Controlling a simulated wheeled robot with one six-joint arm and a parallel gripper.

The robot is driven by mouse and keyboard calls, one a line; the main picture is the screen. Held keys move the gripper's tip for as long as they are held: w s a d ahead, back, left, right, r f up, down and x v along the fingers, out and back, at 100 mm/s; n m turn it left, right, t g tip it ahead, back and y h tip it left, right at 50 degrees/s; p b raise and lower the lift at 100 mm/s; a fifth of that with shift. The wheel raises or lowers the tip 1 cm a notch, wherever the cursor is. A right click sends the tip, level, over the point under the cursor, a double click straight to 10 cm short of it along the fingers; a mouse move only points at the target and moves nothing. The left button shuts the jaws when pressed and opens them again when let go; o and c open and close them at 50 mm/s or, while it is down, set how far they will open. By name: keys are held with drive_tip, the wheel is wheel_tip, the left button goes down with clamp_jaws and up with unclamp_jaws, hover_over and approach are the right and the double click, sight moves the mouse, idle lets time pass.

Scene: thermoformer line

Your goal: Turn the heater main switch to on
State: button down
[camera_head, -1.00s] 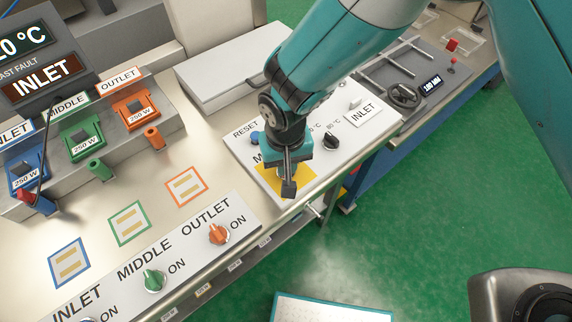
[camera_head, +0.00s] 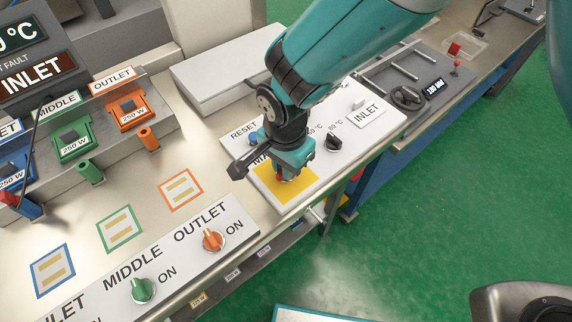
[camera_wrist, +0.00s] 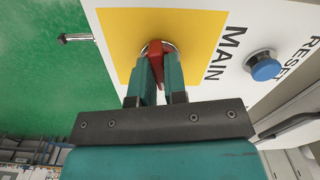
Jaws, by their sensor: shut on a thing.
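The heater main switch (camera_wrist: 156,50) is a red handle on a round metal base, set in a yellow square plate (camera_wrist: 115,33) beside the word MAIN in the wrist view. My gripper (camera_wrist: 158,66) is shut on the red handle, with one teal finger on each side. In the head view the yellow plate (camera_head: 297,197) shows below my gripper (camera_head: 286,178), which hides most of the switch. The handle's on and off marks cannot be read.
A blue RESET button (camera_wrist: 264,66) stands beside the plate.

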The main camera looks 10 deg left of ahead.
drive_tip(key=shift+m, duration=1.1)
drive_tip(key=c, duration=1.2)
unclamp_jaws()
drive_tip(key=shift+o, duration=0.2)
drive_tip(key=shift+r+b, duration=0.1)
drive_tip(key=shift+b, duration=0.2)
wheel_tip(320, 180, up, 17)
drive_tip(key=b, duration=0.3)
drive_tip(key=shift+r, duration=0.15)
